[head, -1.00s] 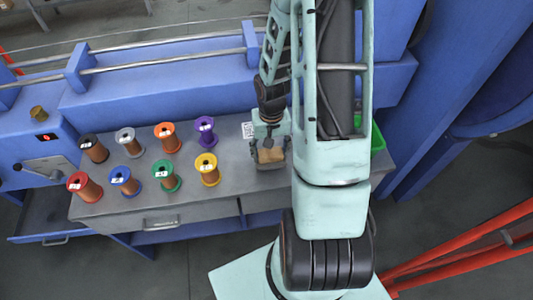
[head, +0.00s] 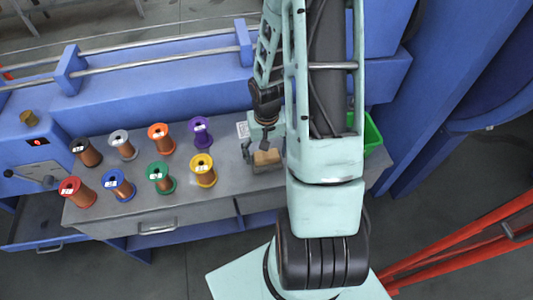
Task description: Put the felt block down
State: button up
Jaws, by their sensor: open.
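The felt block (head: 267,158) is a small tan block near the right end of the grey bench top (head: 222,202), right of the yellow-flanged spool. My gripper (head: 264,151) is at the block, pointing down, with its fingers spread. One dark finger shows at the block's left side; the other side is partly hidden by my arm. The block seems to rest on the bench or a low grey piece on it; I cannot tell which.
Several copper-wire spools with coloured flanges stand in two rows on the bench, the yellow one (head: 203,170) nearest the block. A green bin (head: 372,136) is at the right, partly behind my arm. A white printed label (head: 243,129) lies behind the block.

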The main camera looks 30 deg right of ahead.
aim_at(267, 154)
notch_tip(267, 154, up, 12)
jog(key=p, duration=0.1)
jog(key=shift+r+p, duration=0.15)
jog(key=shift+p, duration=0.15)
dwell(0.5)
